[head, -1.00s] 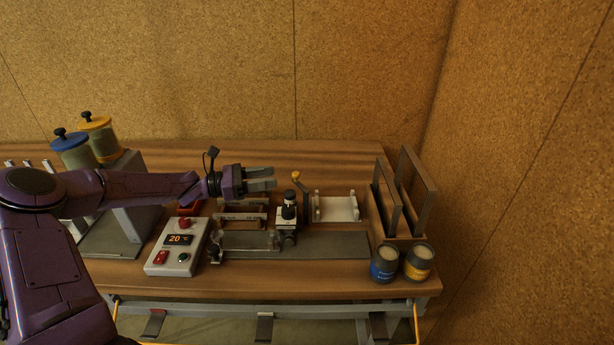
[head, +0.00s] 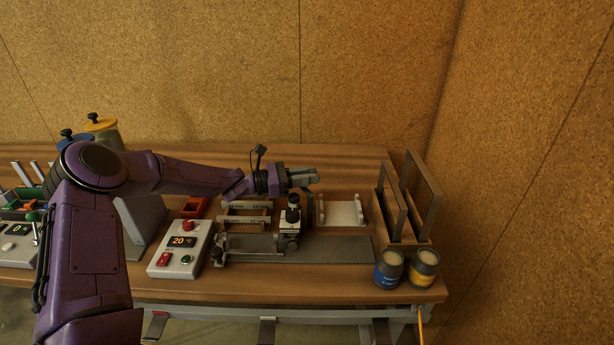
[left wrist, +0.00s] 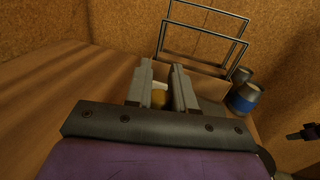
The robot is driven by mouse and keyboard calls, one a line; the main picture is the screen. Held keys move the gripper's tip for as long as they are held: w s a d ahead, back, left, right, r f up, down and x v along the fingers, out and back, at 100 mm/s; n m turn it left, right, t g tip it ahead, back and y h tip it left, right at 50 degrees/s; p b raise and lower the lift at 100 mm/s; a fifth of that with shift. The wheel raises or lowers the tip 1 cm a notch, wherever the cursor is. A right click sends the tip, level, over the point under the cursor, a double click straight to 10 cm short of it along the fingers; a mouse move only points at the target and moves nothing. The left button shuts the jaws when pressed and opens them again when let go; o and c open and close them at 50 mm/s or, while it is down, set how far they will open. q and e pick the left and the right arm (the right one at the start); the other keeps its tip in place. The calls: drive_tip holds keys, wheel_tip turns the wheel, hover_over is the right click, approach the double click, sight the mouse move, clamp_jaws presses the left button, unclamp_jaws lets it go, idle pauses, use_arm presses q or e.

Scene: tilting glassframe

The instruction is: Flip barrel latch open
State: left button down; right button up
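My left gripper (head: 303,178) is above the bench, just behind and above the upright black-topped fixture (head: 292,214). A dark lever (head: 309,210), which seems to belong to the latch, stands beside that fixture, its top hidden by my gripper in the head view. In the left wrist view, my gripper's two fingers (left wrist: 162,90) are apart. My right gripper is not seen in the head view.
A control box (head: 180,248) reading 20 stands at left. A white cradle (head: 343,213) is right of the lever. Upright frames in a wooden rack (head: 411,236) and two cans (head: 389,270) (head: 424,268) stand at the right. A dark item (left wrist: 305,133) shows at the wrist view's right edge.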

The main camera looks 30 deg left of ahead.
use_arm(q)
drive_tip(key=shift+w+d+m+g+h+b, duration=0.2)
drive_tip(key=shift+d+m+g+h+b, duration=0.15)
drive_tip(key=shift+m+g+h+b, duration=0.75)
drive_tip(key=shift+w+d+m+g+h+b, duration=0.15)
drive_tip(key=shift+d+m+g+h+b, duration=0.3)
drive_tip(key=shift+m+g+b, duration=1.15)
drive_tip(key=shift+w+d+m+g+h+b, duration=0.25)
drive_tip(key=shift+m+g+h+b, duration=0.6)
drive_tip(key=shift+g+b, duration=1)
use_arm(e)
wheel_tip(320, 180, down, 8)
drive_tip(key=shift+p, duration=0.4)
use_arm(q)
drive_tip(key=shift+d+g, duration=0.1)
drive_tip(key=shift+g, duration=0.35)
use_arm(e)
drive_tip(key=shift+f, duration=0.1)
use_arm(q)
drive_tip(key=c, duration=1)
unclamp_jaws()
drive_tip(key=shift+c, duration=0.2)
